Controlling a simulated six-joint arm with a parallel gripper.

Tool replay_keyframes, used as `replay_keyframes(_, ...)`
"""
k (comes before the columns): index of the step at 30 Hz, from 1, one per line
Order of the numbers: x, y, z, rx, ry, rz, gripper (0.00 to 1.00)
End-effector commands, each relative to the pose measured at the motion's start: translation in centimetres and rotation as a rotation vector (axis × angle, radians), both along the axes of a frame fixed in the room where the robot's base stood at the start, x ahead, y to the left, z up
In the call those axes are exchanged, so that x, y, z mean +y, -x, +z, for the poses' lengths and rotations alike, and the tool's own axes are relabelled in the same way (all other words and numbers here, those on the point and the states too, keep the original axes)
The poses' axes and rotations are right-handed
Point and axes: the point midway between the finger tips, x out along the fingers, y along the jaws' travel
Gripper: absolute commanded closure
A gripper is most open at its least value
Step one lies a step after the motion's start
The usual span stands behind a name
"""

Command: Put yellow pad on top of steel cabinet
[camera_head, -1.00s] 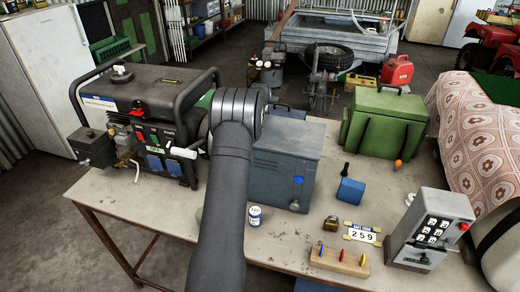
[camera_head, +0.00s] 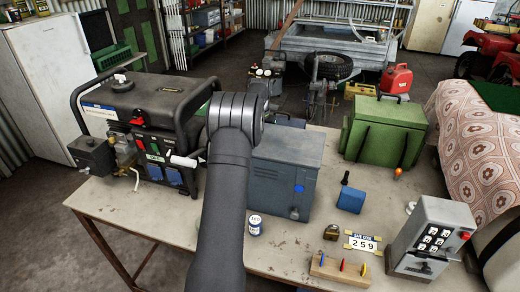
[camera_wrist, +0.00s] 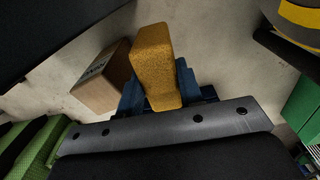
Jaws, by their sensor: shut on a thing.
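My gripper (camera_wrist: 157,88) is shut on the yellow pad (camera_wrist: 153,55), a mustard-coloured block with a rough surface, in the wrist view. The blue fingers show on both sides of it. In the head view my arm hides the gripper and the pad. A blue-grey metal box with side vents, which looks like the steel cabinet (camera_head: 283,180), stands on the table just right of my arm. Its flat top looks bare where it shows; my arm covers its left part. I cannot tell how far the pad is from it.
A generator (camera_head: 145,125) stands left of my arm on the table (camera_head: 300,238). A green chest (camera_head: 385,132), a blue block (camera_head: 351,199), a small tin (camera_head: 255,225) and a keypad box (camera_head: 432,238) stand to the right. A brown box (camera_wrist: 101,80) shows beside the pad.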

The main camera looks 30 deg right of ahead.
Motion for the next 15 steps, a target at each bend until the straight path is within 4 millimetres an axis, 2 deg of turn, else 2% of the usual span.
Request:
replay_keyframes(1, 0.0, -0.1, 1.2, -0.004, 0.002, 0.000, 0.91)
replay_keyframes(8, 0.2, 0.0, 5.0, -0.002, 0.002, -0.002, 0.91)
replay_keyframes(11, 0.9, 0.1, 7.5, -0.004, 0.002, -0.012, 0.91)
replay_keyframes(15, 2.6, 0.7, 12.1, -0.005, 0.004, -0.032, 0.91)
